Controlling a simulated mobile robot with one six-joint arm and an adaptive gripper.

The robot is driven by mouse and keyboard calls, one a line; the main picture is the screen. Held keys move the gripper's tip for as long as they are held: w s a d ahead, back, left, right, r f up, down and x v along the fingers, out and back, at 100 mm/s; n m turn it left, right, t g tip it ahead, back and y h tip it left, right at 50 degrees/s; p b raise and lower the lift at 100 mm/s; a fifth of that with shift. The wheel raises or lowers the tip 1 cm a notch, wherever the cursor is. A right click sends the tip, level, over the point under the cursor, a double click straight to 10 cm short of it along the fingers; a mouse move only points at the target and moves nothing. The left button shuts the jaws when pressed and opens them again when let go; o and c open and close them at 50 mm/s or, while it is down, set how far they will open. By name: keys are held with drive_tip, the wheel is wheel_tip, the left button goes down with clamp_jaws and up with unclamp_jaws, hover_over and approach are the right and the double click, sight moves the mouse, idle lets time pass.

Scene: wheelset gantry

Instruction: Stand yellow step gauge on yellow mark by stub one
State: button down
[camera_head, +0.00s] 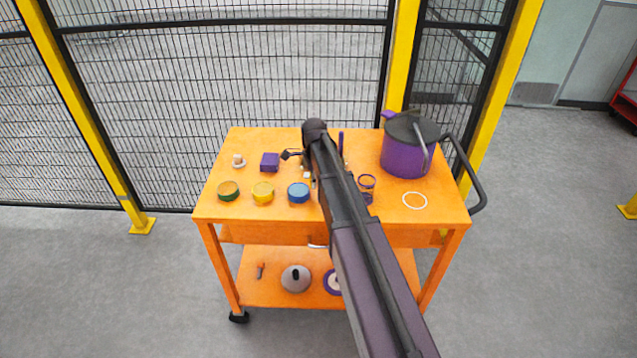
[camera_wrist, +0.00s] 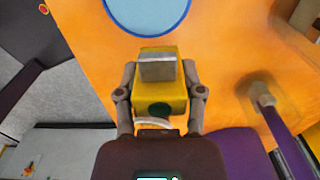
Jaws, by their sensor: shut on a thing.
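The yellow step gauge (camera_wrist: 174,92) is a small yellow block with a grey upper piece and a dark green round spot, seen in the wrist view. My gripper (camera_wrist: 159,84) is shut on it, one finger at each side. The orange cart top shows beyond it; I cannot tell the gap between them. In the head view my arm hides most of the gripper and gauge, over the middle of the orange cart (camera_head: 253,143). I cannot make out a yellow mark or a stub labelled one for sure; a small white stub-like piece (camera_head: 238,160) stands at the cart's left.
Three round tins, green-yellow (camera_head: 228,191), yellow (camera_head: 263,192) and blue (camera_head: 298,192), line the front. A purple block (camera_head: 270,162) is behind them. A purple pot (camera_head: 407,155) stands at right, behind a white ring (camera_head: 415,201). A mesh fence (camera_head: 220,80) is behind.

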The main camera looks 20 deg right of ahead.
drive_tip(key=shift+w+d, duration=0.3)
drive_tip(key=shift+w, duration=0.45)
drive_tip(key=shift+w+d+f, duration=0.1)
drive_tip(key=shift+w, duration=0.2)
drive_tip(key=shift+w+d+f+b, duration=0.15)
drive_tip(key=shift+w+f+b, duration=0.15)
drive_tip(key=shift+f+b, duration=1.5)
drive_tip(key=shift+b, duration=0.1)
drive_tip(key=shift+f, duration=0.15)
drive_tip(key=shift+c, duration=1)
unclamp_jaws()
